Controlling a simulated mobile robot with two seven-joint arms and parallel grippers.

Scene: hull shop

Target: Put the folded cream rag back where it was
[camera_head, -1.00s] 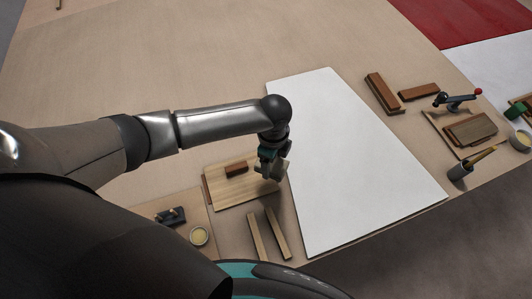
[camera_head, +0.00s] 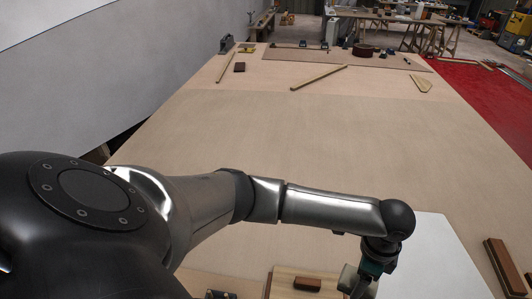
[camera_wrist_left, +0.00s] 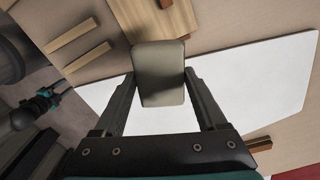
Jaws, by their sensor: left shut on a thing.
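The folded cream rag (camera_wrist_left: 160,62) shows as a greyish-beige, rounded pad between the two fingers of my left gripper (camera_wrist_left: 160,78) in the left wrist view. The fingers are shut on its sides. In the head view, my left gripper (camera_head: 357,286) is low at the right of centre, cut by the bottom edge, with part of the rag (camera_head: 347,279) visible. They are by the light wooden board (camera_head: 284,283) and the white sheet (camera_head: 440,255). A dark, teal-ringed part of mine, apparently the right wrist (camera_wrist_left: 45,98), shows at the wrist view's left; its jaws are unclear.
A brown block (camera_head: 307,284) lies on the wooden board. Two wooden strips (camera_wrist_left: 72,36) lie beside it. A long brown block (camera_head: 507,268) is right of the white sheet. The middle of the tan table (camera_head: 310,150) is clear; tools and sticks lie at its far end.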

